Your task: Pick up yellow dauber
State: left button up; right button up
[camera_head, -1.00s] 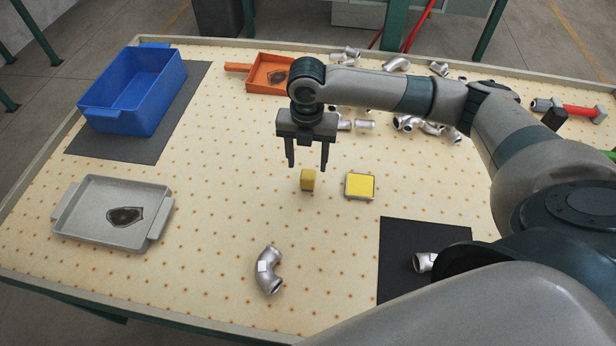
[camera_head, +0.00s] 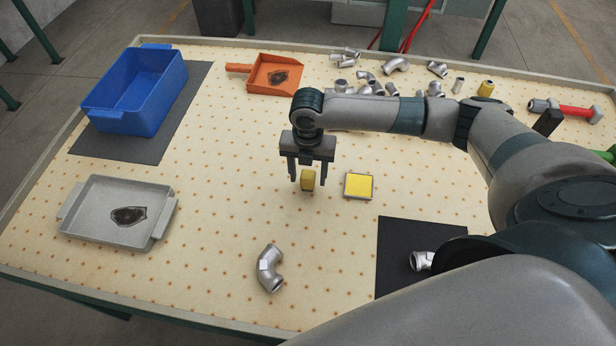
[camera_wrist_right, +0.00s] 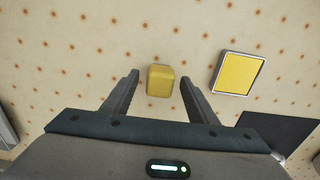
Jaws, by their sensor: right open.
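The yellow dauber (camera_head: 307,180), a small upright block with rounded edges, stands on the dotted table near its middle. It also shows in the wrist view (camera_wrist_right: 160,81), just between the fingertips. My right gripper (camera_head: 307,184) is open and points down over the dauber, with one finger on each side. In the wrist view the right gripper (camera_wrist_right: 160,78) shows a gap between each finger and the dauber. A square yellow pad in a grey frame (camera_head: 358,186) lies just right of the dauber, and shows in the wrist view (camera_wrist_right: 237,73). My left gripper is out of view.
A blue bin (camera_head: 135,92) and grey tray (camera_head: 95,222) are at left. An orange scoop (camera_head: 275,74) and several metal fittings (camera_head: 395,64) lie at the back. A pipe elbow (camera_head: 268,268) lies in front. A black mat (camera_head: 405,250) is at right.

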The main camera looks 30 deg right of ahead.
aim_at(309, 175)
jog(key=shift+f, duration=0.35)
jog(key=shift+c, duration=0.7)
jog(key=c, duration=1)
jog(key=shift+r+b, duration=0.4)
jog(key=shift+r, duration=0.45)
notch_tip(309, 175, up, 2)
jog(key=shift+d+r+b, duration=0.15)
jog(key=shift+r+b, duration=0.1)
jog(key=shift+b, duration=0.25)
jog(key=s+d+r+b, duration=0.1)
jog(key=s+d+r, duration=0.3)
jog(key=s+d, duration=0.1)
jog(key=s+d+r+b, duration=0.1)
jog(key=s+d+r, duration=0.1)
jog(key=s+r, duration=0.1)
jog(key=shift+s+d+b, duration=0.25)
jog(key=shift+d+b, duration=0.05)
jog(key=shift+d, duration=0.05)
